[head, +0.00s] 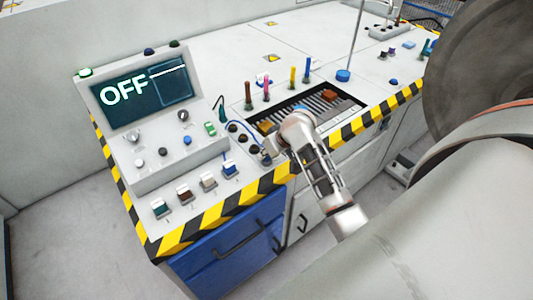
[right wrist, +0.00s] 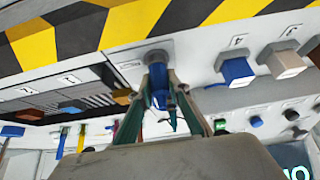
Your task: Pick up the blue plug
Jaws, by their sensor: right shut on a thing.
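The blue plug (right wrist: 159,98) is between the two fingers of my right gripper (right wrist: 160,108) in the right wrist view. The fingers are shut on it. Its far end meets a grey socket (right wrist: 157,58) on the panel face; I cannot tell whether it is still seated. In the head view my right gripper (head: 270,148) is at the console's front part, beside the row of dark round sockets (head: 243,139). The arm and gripper mostly hide the plug there. My left gripper is not in view.
A control box with an OFF screen (head: 150,92) stands left of the gripper, with several rocker switches (head: 208,182) in front. A slotted tray (head: 345,107) and upright coloured handles (head: 292,76) are behind and right.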

